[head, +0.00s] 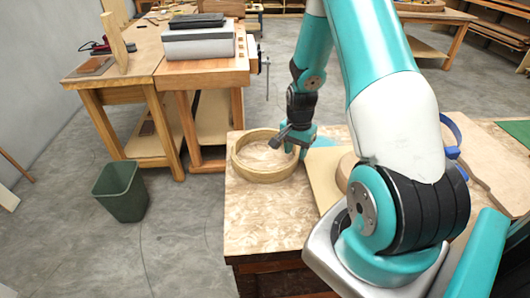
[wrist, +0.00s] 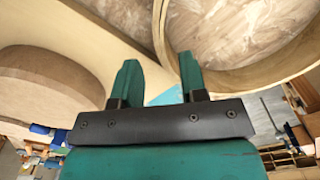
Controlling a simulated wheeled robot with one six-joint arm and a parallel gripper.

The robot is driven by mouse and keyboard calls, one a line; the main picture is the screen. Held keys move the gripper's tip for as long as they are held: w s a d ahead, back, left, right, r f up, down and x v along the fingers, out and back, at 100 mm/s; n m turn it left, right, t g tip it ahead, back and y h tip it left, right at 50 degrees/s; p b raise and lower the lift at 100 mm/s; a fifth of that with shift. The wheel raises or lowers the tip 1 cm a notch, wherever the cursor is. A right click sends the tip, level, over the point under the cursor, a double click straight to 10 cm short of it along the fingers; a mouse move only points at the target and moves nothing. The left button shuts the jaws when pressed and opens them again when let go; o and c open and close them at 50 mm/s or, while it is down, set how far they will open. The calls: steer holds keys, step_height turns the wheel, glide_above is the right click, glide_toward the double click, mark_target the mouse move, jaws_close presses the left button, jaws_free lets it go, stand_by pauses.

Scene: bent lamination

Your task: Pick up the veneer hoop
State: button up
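The veneer hoop (head: 262,176) is a pale wooden ring lying flat on the near worktable, toward its far left corner. My gripper (head: 288,141) is at the hoop's right far side, close to its rim. In the wrist view my gripper (wrist: 157,64) has its two teal fingers apart, with no object visibly clamped. The hoop (wrist: 252,76) fills the upper right there, and its curved wall passes close to the right finger. The left finger is over a pale board. I cannot tell whether a finger touches the wall.
The worktable (head: 250,220) has a mottled top, clear in front of the hoop. A pale board (head: 322,175) lies right of the hoop, partly behind my arm. A blue-edged item (head: 451,133) is farther right. A green bin (head: 120,190) stands on the floor at left.

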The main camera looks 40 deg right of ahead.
mark_target(294, 159)
steer(key=shift+w+a+f+p, duration=0.1)
steer(key=shift+f+p, duration=0.35)
steer(key=shift+f, duration=1)
steer(key=shift+w+f+p, duration=0.1)
steer(key=shift+f+p, duration=0.3)
steer(key=shift+f, duration=1.05)
jaws_close()
